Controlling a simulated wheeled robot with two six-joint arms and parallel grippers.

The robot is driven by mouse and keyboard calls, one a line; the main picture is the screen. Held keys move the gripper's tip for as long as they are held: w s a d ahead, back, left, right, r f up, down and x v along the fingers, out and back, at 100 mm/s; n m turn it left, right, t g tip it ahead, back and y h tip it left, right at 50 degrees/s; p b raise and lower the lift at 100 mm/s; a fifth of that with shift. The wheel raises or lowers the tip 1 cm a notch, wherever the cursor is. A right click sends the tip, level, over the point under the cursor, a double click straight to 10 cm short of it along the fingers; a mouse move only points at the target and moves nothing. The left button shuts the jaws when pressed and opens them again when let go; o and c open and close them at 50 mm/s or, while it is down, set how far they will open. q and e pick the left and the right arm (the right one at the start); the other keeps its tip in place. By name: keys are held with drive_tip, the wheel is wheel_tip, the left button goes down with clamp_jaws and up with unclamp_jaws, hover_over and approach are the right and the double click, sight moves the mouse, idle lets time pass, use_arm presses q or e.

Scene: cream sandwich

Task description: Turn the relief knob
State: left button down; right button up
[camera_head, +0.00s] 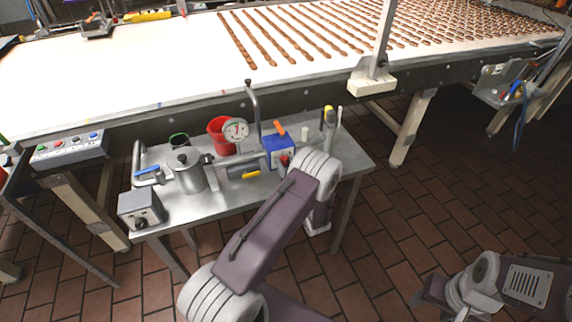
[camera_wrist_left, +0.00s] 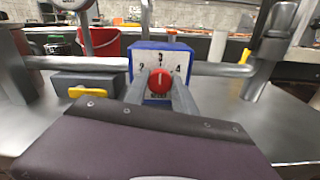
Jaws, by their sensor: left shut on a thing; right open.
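The relief knob (camera_wrist_left: 160,82) is red with a white pointer line. It sits on the front of a blue box (camera_head: 279,151) with a printed scale; 2, 3 and 4 are readable in the left wrist view (camera_wrist_left: 176,57). The white line points roughly up, towards the 3. My left gripper (camera_wrist_left: 160,92) is shut on the knob, one finger on each side. In the head view the knob (camera_head: 285,160) is partly hidden by my left arm. My right gripper (camera_head: 433,290) is at the lower right, far from the bench, over the floor; its fingers are hard to make out.
The steel bench (camera_head: 222,199) also carries a metal pump (camera_head: 187,175), a dial gauge (camera_head: 236,130), a red bucket (camera_head: 217,143), a grey switch box (camera_head: 141,208) and a yellow-handled valve (camera_head: 251,174). A conveyor (camera_head: 140,80) with rows of brown pieces runs behind.

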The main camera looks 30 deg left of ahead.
idle(0.4)
use_arm(q)
drive_tip(key=c, duration=1)
unclamp_jaws()
drive_tip(key=v, duration=0.9)
